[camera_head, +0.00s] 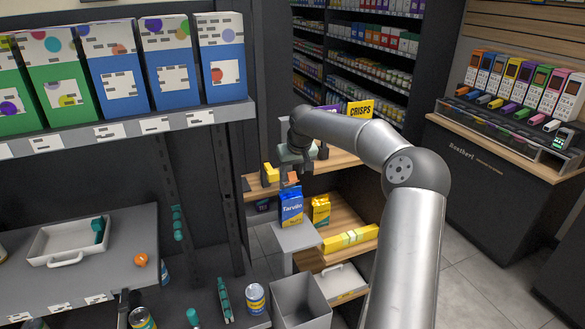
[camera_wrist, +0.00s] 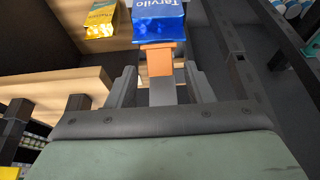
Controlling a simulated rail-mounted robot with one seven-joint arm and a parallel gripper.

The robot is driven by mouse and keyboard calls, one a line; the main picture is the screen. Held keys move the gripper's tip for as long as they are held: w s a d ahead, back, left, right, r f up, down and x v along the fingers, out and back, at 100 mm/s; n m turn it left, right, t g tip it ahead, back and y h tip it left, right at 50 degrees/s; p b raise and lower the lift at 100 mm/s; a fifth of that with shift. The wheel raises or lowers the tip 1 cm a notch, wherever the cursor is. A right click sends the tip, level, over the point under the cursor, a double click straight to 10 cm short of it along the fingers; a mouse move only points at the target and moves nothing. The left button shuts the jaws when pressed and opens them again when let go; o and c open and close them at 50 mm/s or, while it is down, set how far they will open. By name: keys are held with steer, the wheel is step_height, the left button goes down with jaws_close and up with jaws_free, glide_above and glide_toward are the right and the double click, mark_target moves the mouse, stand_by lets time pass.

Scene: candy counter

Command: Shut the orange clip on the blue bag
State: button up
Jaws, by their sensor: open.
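The blue bag (camera_head: 291,208), labelled "Tarvilo", stands upright on a light grey block (camera_head: 295,238) in the head view. In the wrist view, the bag (camera_wrist: 160,22) is at the top centre. The orange clip (camera_wrist: 158,62) is at the bag's near edge in the wrist view, and it shows small at the bag's top in the head view (camera_head: 292,177). I cannot tell whether its jaws are apart. My gripper (camera_wrist: 160,76) is open, with one finger on each side of the clip and visible gaps between. In the head view my gripper (camera_head: 289,172) is just above the bag.
A yellow bag (camera_head: 320,210) stands right of the blue bag on the wooden shelf; it also shows in the wrist view (camera_wrist: 101,19). A yellow item (camera_head: 271,172) is close left of my gripper. A yellow box (camera_head: 350,239) lies lower right. A dark shelf post (camera_head: 229,190) stands left.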

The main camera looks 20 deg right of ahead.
steer(key=shift+w+f, duration=0.1)
steer(key=shift+f, duration=0.2)
steer(key=c, duration=1)
steer(key=shift+f+b, duration=0.15)
steer(key=shift+b, duration=0.35)
